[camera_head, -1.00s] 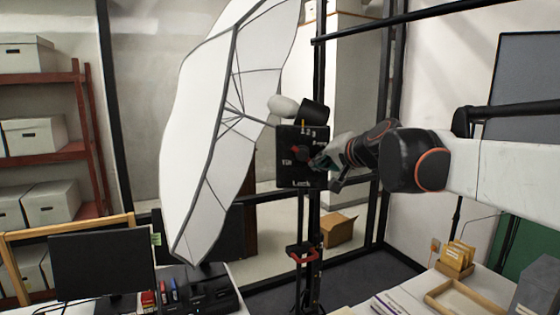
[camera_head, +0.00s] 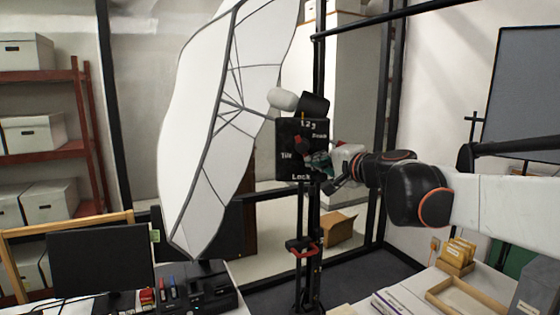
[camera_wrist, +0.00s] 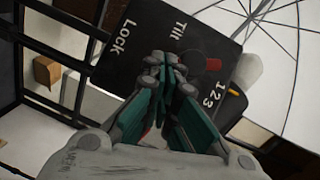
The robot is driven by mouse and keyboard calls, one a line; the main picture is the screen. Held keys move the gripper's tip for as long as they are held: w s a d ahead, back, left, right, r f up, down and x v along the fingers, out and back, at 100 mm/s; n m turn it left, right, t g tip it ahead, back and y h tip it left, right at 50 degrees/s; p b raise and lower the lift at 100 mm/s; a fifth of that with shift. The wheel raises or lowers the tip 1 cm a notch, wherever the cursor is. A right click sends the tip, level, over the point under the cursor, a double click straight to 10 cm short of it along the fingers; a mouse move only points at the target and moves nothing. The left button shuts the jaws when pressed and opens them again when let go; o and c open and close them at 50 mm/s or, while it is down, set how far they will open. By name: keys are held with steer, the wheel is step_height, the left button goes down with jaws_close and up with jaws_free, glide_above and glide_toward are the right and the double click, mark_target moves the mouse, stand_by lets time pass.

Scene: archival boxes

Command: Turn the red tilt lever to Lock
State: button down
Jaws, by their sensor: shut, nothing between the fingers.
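A black control panel (camera_head: 283,170) on the stand carries white labels; Tilt, Lock and 1 2 3 are readable. The red tilt lever (camera_head: 300,143) sits in its upper middle, near the Tilt label, partly hidden by my gripper. In the wrist view the lever's red end (camera_wrist: 214,64) points away from the Lock label (camera_wrist: 123,37), toward the numbers. My gripper (camera_head: 318,160) is in front of the panel's right side. In the wrist view its green-padded fingers (camera_wrist: 167,68) are together and empty, beside the lever; whether they touch it is unclear.
A large white umbrella (camera_head: 210,130) fills the space left of the panel. A pale knob (camera_head: 282,98) and a small orange pointer (camera_wrist: 234,92) are near the panel's top. A red clamp (camera_head: 301,246) is lower on the stand. Desks with a monitor and trays lie in front.

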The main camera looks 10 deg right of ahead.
steer(key=shift+a+f, duration=0.25)
steer(key=shift+f, duration=0.1)
stand_by(0.6)
